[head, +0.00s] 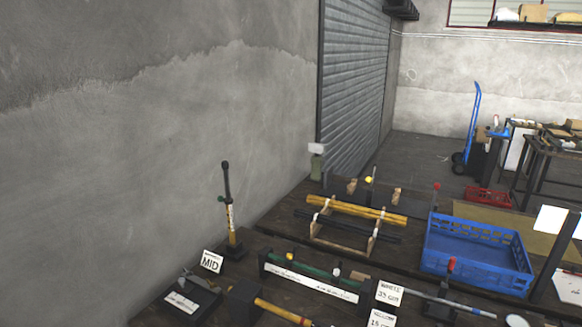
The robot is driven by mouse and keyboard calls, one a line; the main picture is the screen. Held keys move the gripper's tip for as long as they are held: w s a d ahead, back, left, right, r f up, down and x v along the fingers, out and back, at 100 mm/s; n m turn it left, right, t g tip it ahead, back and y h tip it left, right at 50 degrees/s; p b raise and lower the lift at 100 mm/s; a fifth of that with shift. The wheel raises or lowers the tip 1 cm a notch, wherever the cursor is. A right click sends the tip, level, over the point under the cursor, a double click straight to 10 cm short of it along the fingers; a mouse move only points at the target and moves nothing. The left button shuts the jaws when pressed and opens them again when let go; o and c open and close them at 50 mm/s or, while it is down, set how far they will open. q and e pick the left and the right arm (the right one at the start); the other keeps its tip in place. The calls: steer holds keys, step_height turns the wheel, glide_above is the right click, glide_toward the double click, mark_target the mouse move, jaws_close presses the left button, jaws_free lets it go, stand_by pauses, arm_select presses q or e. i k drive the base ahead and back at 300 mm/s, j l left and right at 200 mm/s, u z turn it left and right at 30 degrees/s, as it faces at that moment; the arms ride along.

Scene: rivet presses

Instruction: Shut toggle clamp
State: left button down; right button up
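No part is plainly marked as the toggle clamp. A dark plate (188,299) with a white label and a small metal part lies at the lower left of the head view; I cannot tell whether it is the clamp or how it is set. Behind it, a tall lever (229,205) with a black knob and a yellow-and-white shaft stands nearly upright on a dark base. A red-topped upright part (451,265) stands by a grey rod (450,301) at the lower right. Neither of my grippers is in view.
A MID sign (212,261) stands near the lever. A long green-and-white fixture (312,277), a wooden rack (341,238) with yellow and black rods, a blue crate (477,268) and a WHITE 35 CM sign (390,292) crowd the dark table. A concrete wall (120,170) borders the left.

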mark_target(452, 261)
steer(key=l+z, duration=0.45)
steer(key=z, duration=0.25)
steer(key=i+l+z, duration=0.15)
steer(key=z, duration=0.2)
